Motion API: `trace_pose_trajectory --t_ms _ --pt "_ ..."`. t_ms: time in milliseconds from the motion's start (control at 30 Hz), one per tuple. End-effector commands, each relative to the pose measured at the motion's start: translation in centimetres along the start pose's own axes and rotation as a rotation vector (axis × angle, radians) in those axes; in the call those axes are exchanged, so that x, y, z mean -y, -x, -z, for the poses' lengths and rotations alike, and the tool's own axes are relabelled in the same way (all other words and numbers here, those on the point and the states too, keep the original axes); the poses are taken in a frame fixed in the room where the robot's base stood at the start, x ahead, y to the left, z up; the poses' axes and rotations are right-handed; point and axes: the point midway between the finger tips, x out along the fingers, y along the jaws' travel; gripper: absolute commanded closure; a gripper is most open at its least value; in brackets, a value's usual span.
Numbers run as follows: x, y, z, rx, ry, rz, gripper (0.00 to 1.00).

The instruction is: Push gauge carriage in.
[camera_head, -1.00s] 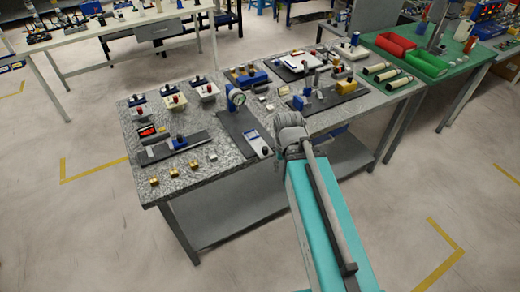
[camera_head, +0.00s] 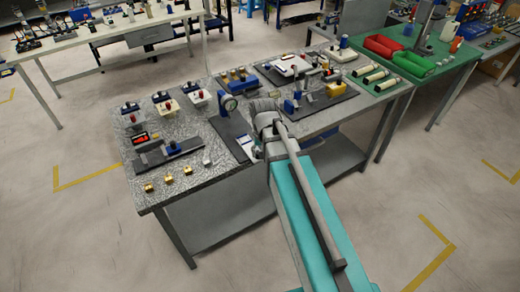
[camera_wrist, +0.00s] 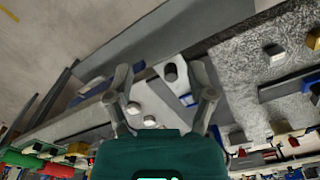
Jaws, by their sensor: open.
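A pale block (camera_head: 246,147), which looks like the carriage, sits at the plate's front end, near the table edge. In the wrist view a pale block with a dark knob (camera_wrist: 170,72) shows between the fingertips; it looks like the same block. My gripper (camera_wrist: 162,76) is open, with one finger on each side of the knob. I cannot tell whether they touch. My wrist hides the gripper in the head view.
Left of the gauge are a fixture with a black knob (camera_head: 172,148), a small white block (camera_head: 207,160) and several brass cubes (camera_head: 168,177). A yellow block (camera_head: 336,89) stands on a plate at right. A green table (camera_head: 425,65) with red and green bins adjoins the right side.

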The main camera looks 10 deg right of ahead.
Motion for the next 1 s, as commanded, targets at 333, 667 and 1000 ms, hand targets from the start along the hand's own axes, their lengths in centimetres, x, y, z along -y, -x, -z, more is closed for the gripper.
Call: trace_pose_trajectory --t_ms 333,667,1000 --pt "1.6 3.4 8.7 0.0 -0.248 0.001 0.3" --pt "1.6 3.5 9.3 0.0 -0.284 0.001 0.3" --pt "1.5 3.1 9.3 0.0 -0.283 0.001 0.3"
